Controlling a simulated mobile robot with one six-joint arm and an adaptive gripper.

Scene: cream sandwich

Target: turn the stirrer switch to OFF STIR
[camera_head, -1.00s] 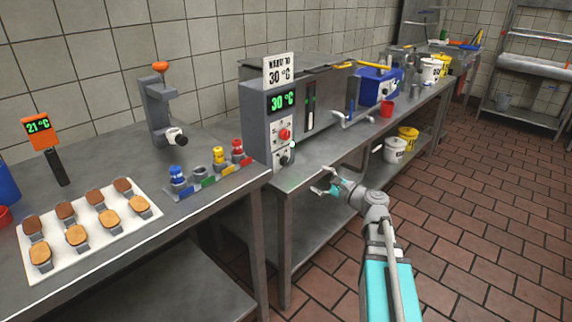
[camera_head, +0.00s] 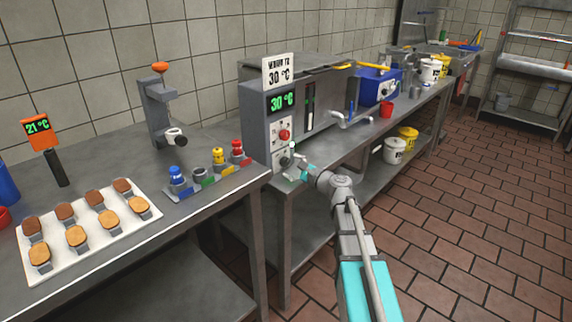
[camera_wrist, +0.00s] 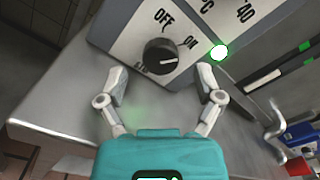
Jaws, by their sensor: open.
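The stirrer switch is a round black knob (camera_wrist: 160,57) on the grey front panel of the machine, in the upper middle of the wrist view. OFF and ON are printed above it, and a small label at its lower left is hard to read. Its white mark points right, below the ON label. My gripper (camera_wrist: 162,80) is open, with one fingertip on either side just below the knob, seemingly not touching it. In the head view my gripper (camera_head: 294,166) is at the lower part of the panel and partly hides the knob.
The grey machine (camera_head: 258,118) shows 30 °C and has a red knob (camera_head: 285,135) above. A lit green lamp (camera_wrist: 219,52) sits right of the knob. A tray (camera_head: 95,245) of cream sandwiches is at left.

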